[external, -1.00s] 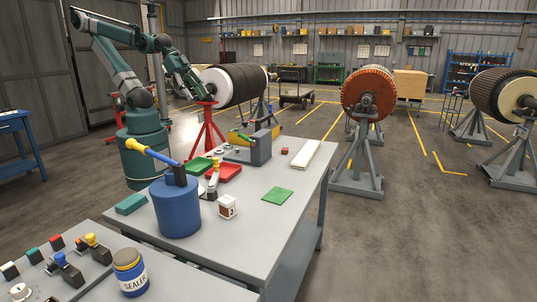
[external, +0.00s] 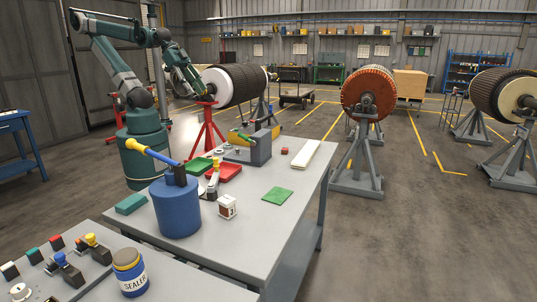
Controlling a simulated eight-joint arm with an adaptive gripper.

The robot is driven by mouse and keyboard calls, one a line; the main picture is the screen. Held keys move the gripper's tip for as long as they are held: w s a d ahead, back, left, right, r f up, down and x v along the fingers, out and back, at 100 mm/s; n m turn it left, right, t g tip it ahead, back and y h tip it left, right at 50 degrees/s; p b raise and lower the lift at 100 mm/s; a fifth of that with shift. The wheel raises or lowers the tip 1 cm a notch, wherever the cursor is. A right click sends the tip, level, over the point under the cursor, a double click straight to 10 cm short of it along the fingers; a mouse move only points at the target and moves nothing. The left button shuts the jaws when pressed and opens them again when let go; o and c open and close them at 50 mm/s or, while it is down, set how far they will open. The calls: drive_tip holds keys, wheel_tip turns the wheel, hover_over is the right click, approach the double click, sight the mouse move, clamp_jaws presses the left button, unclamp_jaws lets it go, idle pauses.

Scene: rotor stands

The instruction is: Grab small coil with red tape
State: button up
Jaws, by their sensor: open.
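My green arm stands behind the workbench at the left, and my gripper (external: 202,92) is at its far end. It is small in the picture, in front of the near white end of the dark rotor, and is open with nothing seen in it. It is well above and behind the workbench (external: 245,225). I cannot make out a small coil with red tape for sure. A small red item (external: 285,150) lies on the bench near the long white bar, but its form is too small to tell.
The bench holds a red tray (external: 230,173), a green tray (external: 199,164), a grey block fixture (external: 247,152), a blue drum (external: 176,208) and a green mat (external: 277,197). The dark rotor (external: 235,84) rests on a red stand (external: 207,128) close to my gripper.

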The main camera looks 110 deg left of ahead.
drive_tip(key=w+a+r+n+g+b, duration=0.2)
drive_tip(key=w+a+r+n, duration=0.5)
drive_tip(key=w, duration=0.4)
drive_tip(key=n+g+b, duration=0.3)
drive_tip(key=n+g, duration=0.2)
drive_tip(key=n, duration=0.8)
hover_over(285, 149)
wheel_tip(285, 149, down, 37)
drive_tip(key=shift+a+r, duration=0.15)
drive_tip(key=shift+r, duration=0.05)
drive_tip(key=shift+f, duration=1.25)
